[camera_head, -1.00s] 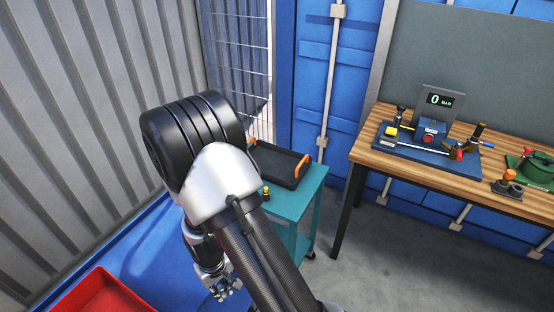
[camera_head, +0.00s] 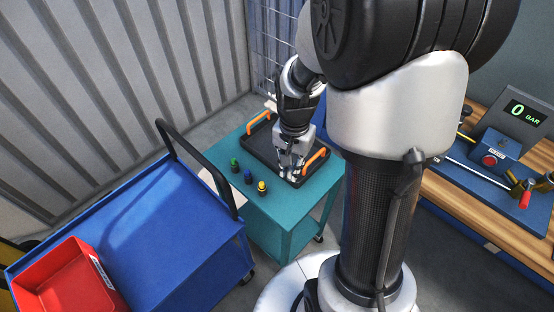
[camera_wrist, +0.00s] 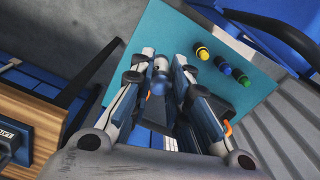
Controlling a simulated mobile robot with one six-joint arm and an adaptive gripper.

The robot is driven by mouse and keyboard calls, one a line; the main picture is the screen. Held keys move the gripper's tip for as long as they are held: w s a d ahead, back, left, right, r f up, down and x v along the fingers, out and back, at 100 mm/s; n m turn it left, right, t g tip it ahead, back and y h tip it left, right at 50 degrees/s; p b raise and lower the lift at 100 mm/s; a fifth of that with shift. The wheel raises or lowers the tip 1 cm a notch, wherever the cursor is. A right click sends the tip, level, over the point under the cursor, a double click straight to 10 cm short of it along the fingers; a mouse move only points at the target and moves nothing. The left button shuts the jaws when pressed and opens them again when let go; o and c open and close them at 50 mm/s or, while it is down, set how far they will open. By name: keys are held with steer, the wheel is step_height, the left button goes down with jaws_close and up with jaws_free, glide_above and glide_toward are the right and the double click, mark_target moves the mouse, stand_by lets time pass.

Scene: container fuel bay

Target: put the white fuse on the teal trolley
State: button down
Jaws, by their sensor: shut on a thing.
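The teal trolley (camera_head: 268,207) stands in the middle of the head view, and its top also fills the upper middle of the wrist view (camera_wrist: 182,27). My gripper (camera_head: 290,172) points down over the trolley top, at the near edge of the black tray. In the wrist view its fingers (camera_wrist: 161,66) are shut on a small pale piece, the white fuse (camera_wrist: 160,65). The fuse is hardly visible in the head view. Whether it touches the trolley top I cannot tell.
A green fuse (camera_head: 234,163), a blue fuse (camera_head: 248,177) and a yellow fuse (camera_head: 262,187) stand in a row on the trolley. The black tray (camera_head: 258,144) has orange handles. A blue cart (camera_head: 180,225) with a red bin (camera_head: 65,275) is left; a wooden bench (camera_head: 470,210) is right.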

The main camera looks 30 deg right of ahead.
steer(key=shift+s+m, duration=0.25)
steer(key=shift+m, duration=0.05)
step_height(320, 180, down, 19)
steer(key=b, duration=0.6)
steer(key=shift+w+d+f+b, duration=0.1)
steer(key=shift+f+b, duration=0.1)
steer(key=shift+b, duration=0.1)
steer(key=shift+r, duration=0.1)
steer(key=c, duration=2)
jaws_free()
steer(key=shift+f, duration=0.2)
steer(key=o, duration=0.5)
steer(key=shift+c, duration=0.2)
